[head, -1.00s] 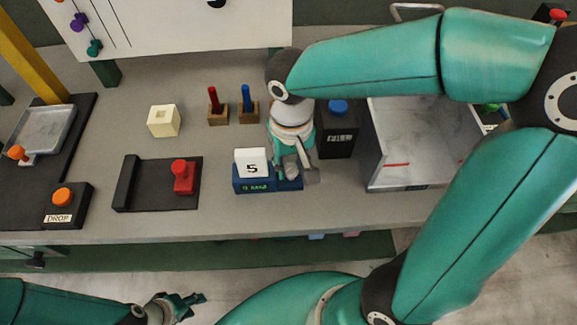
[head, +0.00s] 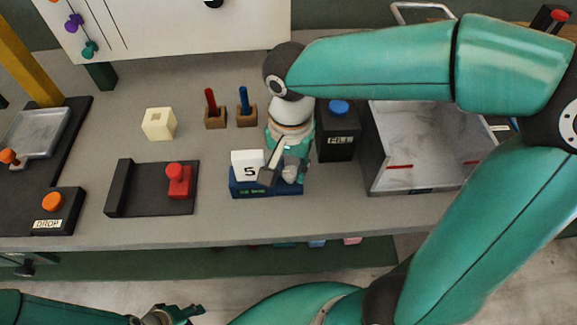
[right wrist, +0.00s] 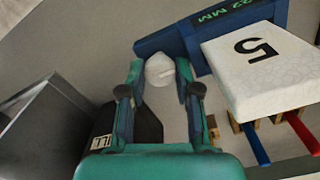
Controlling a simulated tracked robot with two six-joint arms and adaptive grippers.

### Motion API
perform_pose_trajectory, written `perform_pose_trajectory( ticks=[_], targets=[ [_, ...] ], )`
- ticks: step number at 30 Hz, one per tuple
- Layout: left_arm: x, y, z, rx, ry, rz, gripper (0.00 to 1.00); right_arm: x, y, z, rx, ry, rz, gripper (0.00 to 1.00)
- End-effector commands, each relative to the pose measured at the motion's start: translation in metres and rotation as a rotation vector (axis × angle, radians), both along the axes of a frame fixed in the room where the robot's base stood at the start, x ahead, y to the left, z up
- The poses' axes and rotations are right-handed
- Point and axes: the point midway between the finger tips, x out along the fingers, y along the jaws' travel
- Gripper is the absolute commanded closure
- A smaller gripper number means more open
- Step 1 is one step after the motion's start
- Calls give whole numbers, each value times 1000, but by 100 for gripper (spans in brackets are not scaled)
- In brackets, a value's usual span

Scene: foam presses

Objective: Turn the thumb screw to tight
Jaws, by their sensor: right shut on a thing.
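The blue fixture (head: 240,190) stands near the front of the bench, with a white block (head: 247,162) marked 5 on it. My right gripper (head: 290,178) is over the fixture's right end, pointing down. In the right wrist view, a pale rounded knob, which looks like the thumb screw (right wrist: 160,69), sits between the fingertips of my right gripper (right wrist: 158,80), beside the blue fixture (right wrist: 160,44). The fingers are shut on it.
A black FILL box (head: 338,142) stands close behind my right gripper, and an open metal tray (head: 420,180) is to its right. A black base with a red knob (head: 178,178) lies to the left. A cream cube (head: 158,124) and two small wooden holders stand behind.

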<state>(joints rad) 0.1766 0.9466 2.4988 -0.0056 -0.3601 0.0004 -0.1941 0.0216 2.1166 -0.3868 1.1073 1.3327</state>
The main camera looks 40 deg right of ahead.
Motion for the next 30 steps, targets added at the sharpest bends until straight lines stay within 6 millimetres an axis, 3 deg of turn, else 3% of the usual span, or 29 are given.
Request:
perform_pose_trajectory(
  ticks=[14, 15, 18, 30],
  targets=[
    [0, 0, 0, 0, 0, 0, 60, 3, 2, 2, 7, -13, -15, 100],
    [0, 0, 0, 0, 0, 0, 60, 3, 2, 2, 7, -13, -14, 61],
    [0, 0, 0, 0, 0, 0, 60, 3, 2, 2, 6, -12, -14, 44],
    [0, 0, 0, 0, 0, 0, 60, 2, 1, 1, 4, -6, -12, 42]
  ],
)
